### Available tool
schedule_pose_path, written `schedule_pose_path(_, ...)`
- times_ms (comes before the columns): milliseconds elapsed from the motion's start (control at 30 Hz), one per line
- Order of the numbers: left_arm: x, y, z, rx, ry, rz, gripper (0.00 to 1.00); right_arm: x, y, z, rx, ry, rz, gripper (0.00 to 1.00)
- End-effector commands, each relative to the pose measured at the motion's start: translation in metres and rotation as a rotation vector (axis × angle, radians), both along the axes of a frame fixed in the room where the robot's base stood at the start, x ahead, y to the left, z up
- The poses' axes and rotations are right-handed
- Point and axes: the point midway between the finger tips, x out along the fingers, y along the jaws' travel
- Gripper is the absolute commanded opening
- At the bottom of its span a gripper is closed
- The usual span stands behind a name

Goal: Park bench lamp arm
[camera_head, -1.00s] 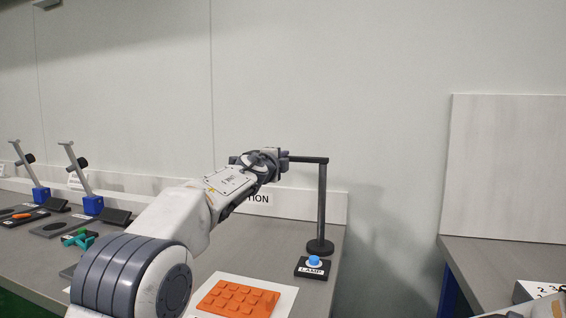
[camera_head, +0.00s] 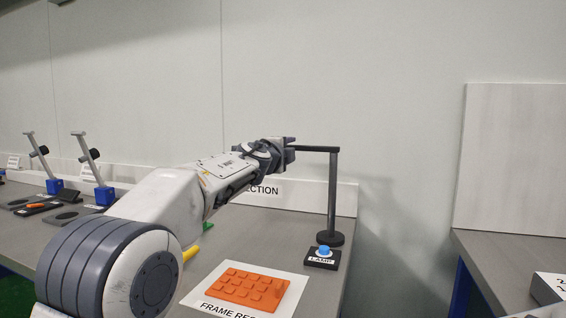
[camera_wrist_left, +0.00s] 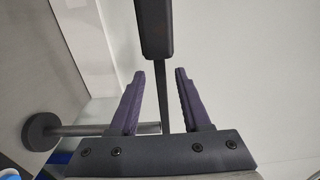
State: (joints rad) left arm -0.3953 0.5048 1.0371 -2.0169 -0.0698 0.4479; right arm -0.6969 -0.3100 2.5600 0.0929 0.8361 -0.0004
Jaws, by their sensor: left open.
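The bench lamp stands near the right end of the grey bench, with an upright black post (camera_head: 332,195) on a round base (camera_head: 330,239). Its dark horizontal arm (camera_head: 318,149) reaches left from the top of the post to my left gripper (camera_head: 290,152). In the left wrist view the lamp arm (camera_wrist_left: 155,35) runs between the two purple-grey fingers of the left gripper (camera_wrist_left: 160,90), which are open with gaps on both sides. The gripper hides part of the lamp arm in the head view. My right gripper is not in view.
A blue button on a black box labelled LAMP (camera_head: 323,256) sits in front of the lamp base. An orange studded plate (camera_head: 246,288) lies on a white sheet at the front. Two blue-based stands (camera_head: 104,196) are at the left. A gap separates this bench from another (camera_head: 520,262) at right.

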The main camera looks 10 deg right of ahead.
Motion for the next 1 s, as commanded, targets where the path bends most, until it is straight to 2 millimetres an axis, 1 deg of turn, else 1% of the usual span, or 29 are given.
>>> schedule_pose_path(33,-0.01,0.005,-0.005,0.0,-0.002,0.001,0.47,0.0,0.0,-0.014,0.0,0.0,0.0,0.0)
schedule_pose_path(100,-0.022,0.011,-0.004,0.0,-0.003,0.001,0.47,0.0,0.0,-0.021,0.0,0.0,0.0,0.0)
schedule_pose_path(300,-0.049,0.025,-0.002,0.0,-0.001,0.001,0.47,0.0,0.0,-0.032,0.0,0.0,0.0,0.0)
schedule_pose_path(400,-0.057,0.029,-0.002,0.001,0.0,0.001,0.47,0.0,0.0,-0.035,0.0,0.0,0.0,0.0)
schedule_pose_path(533,-0.061,0.031,-0.001,0.001,0.0,0.001,0.47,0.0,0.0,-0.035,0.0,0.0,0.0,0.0)
schedule_pose_path(833,-0.061,0.031,0.002,0.001,0.0,0.001,0.47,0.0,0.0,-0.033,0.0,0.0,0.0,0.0)
schedule_pose_path(867,-0.061,0.031,0.004,0.001,0.0,0.001,0.47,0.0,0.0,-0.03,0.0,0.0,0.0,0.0)
schedule_pose_path(1000,-0.061,0.03,0.028,0.001,0.0,0.001,0.47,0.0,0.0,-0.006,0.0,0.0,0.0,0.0)
